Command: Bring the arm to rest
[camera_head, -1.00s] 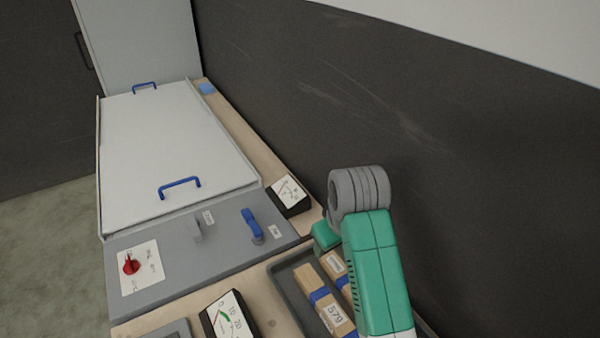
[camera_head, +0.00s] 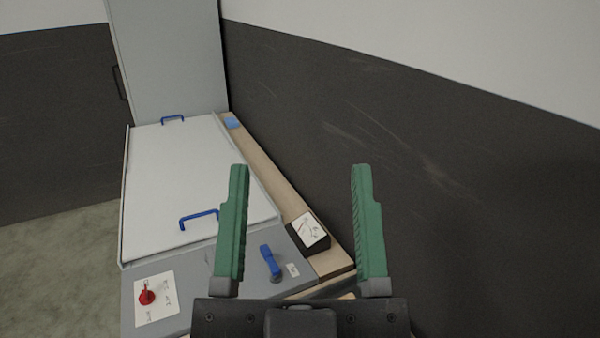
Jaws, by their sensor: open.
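My gripper (camera_head: 301,170) shows large in the lower middle, its two green fingers upright and wide apart. Nothing is between the fingertips. The dark gripper body (camera_head: 300,318) hides part of the bench's near end. The left finger overlaps the edge of the white lid panel and the grey control panel in the picture. The right finger stands in front of the dark wall.
A white lid panel (camera_head: 185,175) with blue handles lies on the bench. The grey control panel (camera_head: 220,290) carries a red knob (camera_head: 146,297) and a blue lever (camera_head: 268,261). A meter (camera_head: 311,232) stands on the wooden strip (camera_head: 275,185). A dark wall (camera_head: 420,170) borders the right.

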